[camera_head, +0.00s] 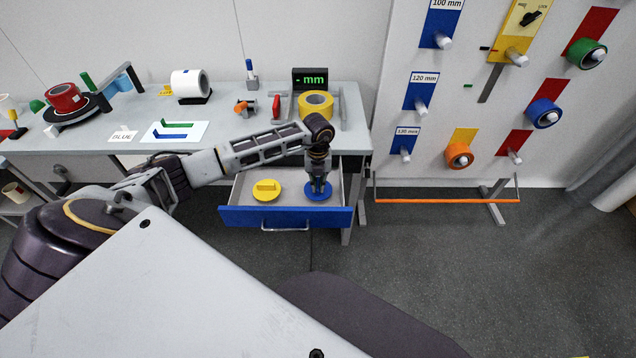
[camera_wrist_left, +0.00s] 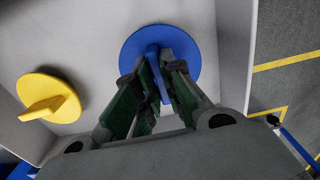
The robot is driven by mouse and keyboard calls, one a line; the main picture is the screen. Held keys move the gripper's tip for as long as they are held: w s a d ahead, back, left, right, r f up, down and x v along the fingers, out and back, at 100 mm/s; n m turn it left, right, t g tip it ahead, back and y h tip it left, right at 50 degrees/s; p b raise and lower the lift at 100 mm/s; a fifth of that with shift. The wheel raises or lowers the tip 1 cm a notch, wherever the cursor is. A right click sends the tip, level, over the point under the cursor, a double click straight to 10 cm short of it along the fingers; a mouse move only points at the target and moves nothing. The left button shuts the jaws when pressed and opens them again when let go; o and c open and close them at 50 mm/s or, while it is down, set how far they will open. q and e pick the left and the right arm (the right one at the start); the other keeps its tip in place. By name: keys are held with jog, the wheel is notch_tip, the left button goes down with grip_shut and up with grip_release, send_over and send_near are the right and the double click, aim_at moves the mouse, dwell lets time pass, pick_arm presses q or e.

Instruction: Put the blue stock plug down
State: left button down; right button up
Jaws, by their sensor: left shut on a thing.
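The blue stock plug (camera_head: 318,194) is a flat blue disc with an upright grip bar, inside the open drawer (camera_head: 285,216) at its right side. My left gripper (camera_head: 319,181) comes down over it from above and is shut on its bar. In the left wrist view the blue plug (camera_wrist_left: 180,50) shows with its bar between the green finger pads of my left gripper (camera_wrist_left: 158,85). I cannot tell whether the disc touches the drawer floor. My right gripper is in neither view.
A yellow plug (camera_head: 266,190) lies in the drawer, left of the blue one; it also shows in the wrist view (camera_wrist_left: 48,97). The workbench (camera_head: 85,143) above carries rolls, tools and a display (camera_head: 311,79). A pegboard panel (camera_head: 480,130) with rolls stands right.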

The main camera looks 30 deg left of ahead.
aim_at(318, 183)
pick_arm(q)
jog(key=shift+f, duration=0.1)
jog(key=c, duration=1.5)
grip_release()
jog(key=shift+r, duration=0.2)
notch_tip(318, 183, up, 12)
jog(key=shift+f, duration=0.1)
